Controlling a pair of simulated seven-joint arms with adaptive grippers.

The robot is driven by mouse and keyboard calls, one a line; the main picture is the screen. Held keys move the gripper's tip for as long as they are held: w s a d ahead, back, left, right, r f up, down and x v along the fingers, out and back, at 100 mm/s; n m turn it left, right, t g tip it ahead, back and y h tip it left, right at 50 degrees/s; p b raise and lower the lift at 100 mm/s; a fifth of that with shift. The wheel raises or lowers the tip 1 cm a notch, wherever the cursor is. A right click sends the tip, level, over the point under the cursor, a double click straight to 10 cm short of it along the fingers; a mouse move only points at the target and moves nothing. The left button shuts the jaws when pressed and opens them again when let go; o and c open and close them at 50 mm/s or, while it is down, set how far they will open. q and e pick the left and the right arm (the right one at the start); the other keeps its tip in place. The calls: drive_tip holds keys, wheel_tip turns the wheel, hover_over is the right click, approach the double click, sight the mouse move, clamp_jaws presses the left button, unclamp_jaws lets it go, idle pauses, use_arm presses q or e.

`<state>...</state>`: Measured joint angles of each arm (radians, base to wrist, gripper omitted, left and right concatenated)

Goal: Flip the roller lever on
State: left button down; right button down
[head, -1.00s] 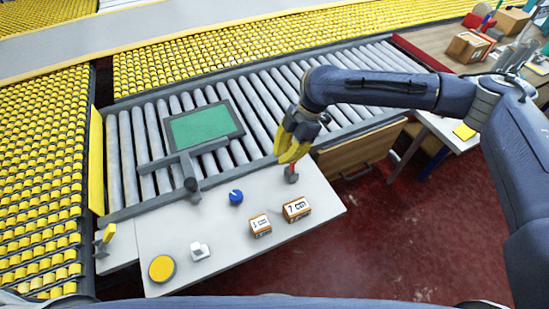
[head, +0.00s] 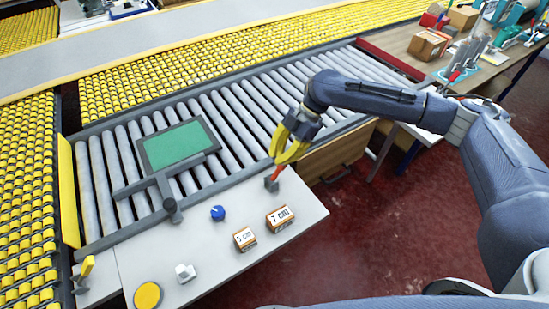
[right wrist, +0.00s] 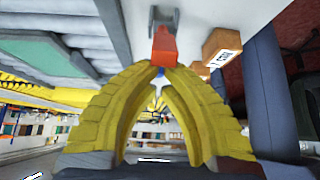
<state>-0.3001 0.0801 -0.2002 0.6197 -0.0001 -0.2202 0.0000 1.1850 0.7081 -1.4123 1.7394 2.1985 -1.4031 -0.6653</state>
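A red lever (head: 278,173) on a small grey base stands at the far right corner of the white table (head: 210,245), near the rollers. My right gripper (head: 281,160) is just above it, with its yellow fingers pointing down at the handle. In the right wrist view the red lever (right wrist: 164,45) sits right at the fingertips (right wrist: 160,67), which are brought together. The fingertips touch or nearly touch the handle's end; I cannot tell whether they pinch it. My left gripper is not in view.
On the table are a blue knob (head: 217,213), a white switch (head: 185,272), a yellow button (head: 147,295) and two labelled boxes (head: 280,217) (head: 245,238). A green screen (head: 178,145) stands over the rollers. A yellow-handled lever (head: 87,268) is at left.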

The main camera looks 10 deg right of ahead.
drive_tip(key=shift+w+d+f, duration=0.1)
drive_tip(key=shift+d, duration=0.2)
idle(0.4)
drive_tip(key=v, duration=0.5)
drive_tip(key=a+v, duration=0.1)
drive_tip(key=v, duration=0.1)
drive_tip(key=shift+r, duration=0.6)
drive_tip(key=shift+w+d+r, duration=0.1)
drive_tip(key=shift+d+r, duration=0.5)
drive_tip(key=shift+d, duration=0.2)
